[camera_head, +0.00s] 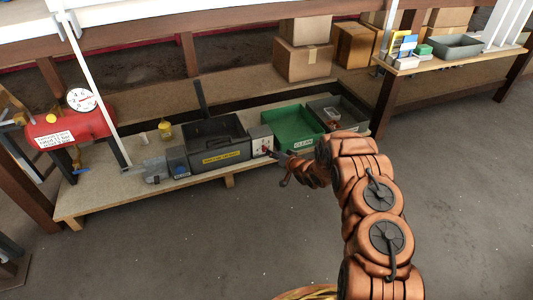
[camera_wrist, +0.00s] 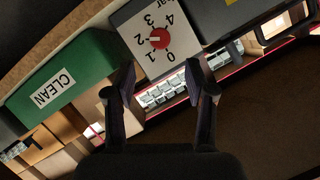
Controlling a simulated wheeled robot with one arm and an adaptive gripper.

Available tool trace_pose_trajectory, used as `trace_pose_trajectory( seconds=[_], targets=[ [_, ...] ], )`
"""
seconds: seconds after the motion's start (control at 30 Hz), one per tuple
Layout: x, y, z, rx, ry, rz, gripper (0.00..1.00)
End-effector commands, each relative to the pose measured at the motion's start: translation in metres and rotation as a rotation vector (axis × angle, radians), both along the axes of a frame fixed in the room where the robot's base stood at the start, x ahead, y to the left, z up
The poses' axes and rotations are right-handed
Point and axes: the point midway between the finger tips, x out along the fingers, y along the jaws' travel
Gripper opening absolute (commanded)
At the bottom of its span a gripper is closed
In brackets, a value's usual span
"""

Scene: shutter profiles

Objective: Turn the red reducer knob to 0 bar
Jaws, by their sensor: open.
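The red reducer knob (camera_wrist: 158,39) sits on a pale dial plate (camera_wrist: 163,17) marked 0 to 4. In the wrist view its white mark points left, at about the 2. My gripper (camera_wrist: 160,78) is open and empty, with one finger on each side below the plate in the picture. The fingers are apart from the knob, which lies ahead of and between them. In the head view, the dial plate (camera_head: 260,139) stands between the dark bin and the green bin, with my gripper (camera_head: 284,163) close in front of it. The knob is hard to make out there.
A green CLEAN bin (camera_head: 287,122) and a dark grey bin (camera_head: 213,149) flank the plate on the low bench (camera_head: 110,190). A red tank (camera_head: 72,129) with a round gauge (camera_head: 82,99) stands at left. The floor in front is clear.

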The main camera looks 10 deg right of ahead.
Motion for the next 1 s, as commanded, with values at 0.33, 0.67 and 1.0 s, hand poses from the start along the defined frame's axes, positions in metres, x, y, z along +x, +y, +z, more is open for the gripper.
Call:
trace_pose_trajectory(
  seconds=[0.33,0.67,1.0],
  targets=[
    [0.018,0.009,-0.014,0.007,-0.001,0.003,0.55],
    [0.050,0.021,-0.024,0.007,-0.004,0.003,0.55],
    [0.066,0.028,-0.029,0.006,-0.002,0.003,0.55]
  ],
)
